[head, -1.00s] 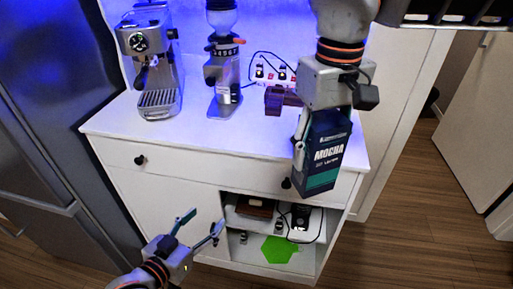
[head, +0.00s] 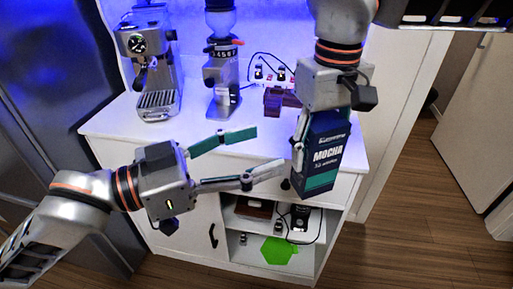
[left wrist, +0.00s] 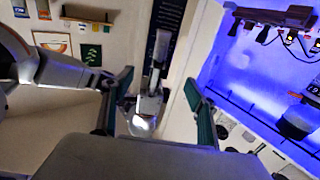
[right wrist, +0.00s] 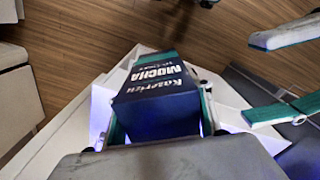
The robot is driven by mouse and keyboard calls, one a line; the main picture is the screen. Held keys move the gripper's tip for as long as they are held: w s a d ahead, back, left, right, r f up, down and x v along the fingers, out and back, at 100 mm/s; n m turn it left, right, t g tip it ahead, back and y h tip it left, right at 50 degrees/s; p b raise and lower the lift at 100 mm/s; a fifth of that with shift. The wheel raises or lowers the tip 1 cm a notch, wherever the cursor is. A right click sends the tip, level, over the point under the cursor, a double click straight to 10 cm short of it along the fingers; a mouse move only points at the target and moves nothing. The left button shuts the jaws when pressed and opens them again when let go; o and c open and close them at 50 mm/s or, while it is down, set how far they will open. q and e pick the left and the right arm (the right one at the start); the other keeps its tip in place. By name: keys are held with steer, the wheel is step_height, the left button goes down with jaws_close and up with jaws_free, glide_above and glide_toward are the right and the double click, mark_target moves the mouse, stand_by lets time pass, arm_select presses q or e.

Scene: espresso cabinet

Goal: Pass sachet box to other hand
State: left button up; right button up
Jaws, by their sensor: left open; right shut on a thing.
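The sachet box is a dark blue and teal carton lettered MOCHA (head: 323,158). It hangs upright in my right gripper (head: 318,140), in front of the cabinet's right end. It also shows between the right fingers in the right wrist view (right wrist: 160,90). My left gripper (head: 268,150) is open and empty, left of the box, its fingers pointing toward it with a gap. Its two fingers show at the right of the right wrist view (right wrist: 248,80). In the left wrist view its fingers (left wrist: 157,88) are spread wide; what lies between them is hard to make out.
The white cabinet (head: 115,150) carries an espresso machine (head: 157,65), a grinder (head: 221,72) and a dark reddish-brown object (head: 280,98) at the back. Its lower open shelf holds several small items and a green hexagon (head: 278,250). Open floor (head: 415,215) lies to the right.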

mark_target(327, 138)
arm_select(q)
steer(key=x, duration=1.2)
steer(key=shift+s+d+r, duration=0.1)
steer(key=shift+s+r, duration=0.05)
steer(key=shift+s, duration=0.1)
steer(key=c, duration=1.3)
arm_select(e)
steer(key=o, duration=1.3)
steer(key=shift+c, duration=0.2)
steer(key=shift+r, duration=0.15)
